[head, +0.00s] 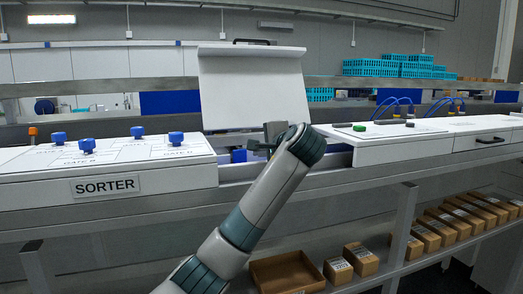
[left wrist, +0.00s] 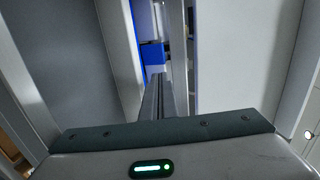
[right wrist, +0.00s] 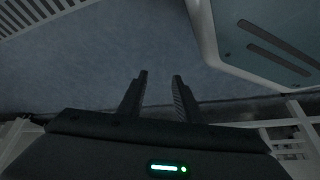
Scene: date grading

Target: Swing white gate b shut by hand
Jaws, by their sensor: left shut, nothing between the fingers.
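A white panel (head: 254,92) with a dark handle on its top edge stands raised over an opening in the middle of the machine. Inside the opening are small blue and white parts (head: 238,156), partly hidden by my left arm; I cannot tell which of them is white gate b. My left gripper (head: 270,134) is shut and empty at the opening, in front of the raised panel. In the left wrist view its fingers point toward a blue and white block (left wrist: 154,57); contact cannot be made out. My right gripper (right wrist: 161,80) is open and empty, seen only in the right wrist view.
The SORTER panel (head: 105,187) with several blue knobs (head: 137,132) lies left of the opening. A white cover (head: 375,151) with a green button lies right of it. Below, a shelf holds an open brown tray (head: 286,272) and several boxes (head: 361,258). Teal crates (head: 402,67) stand behind.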

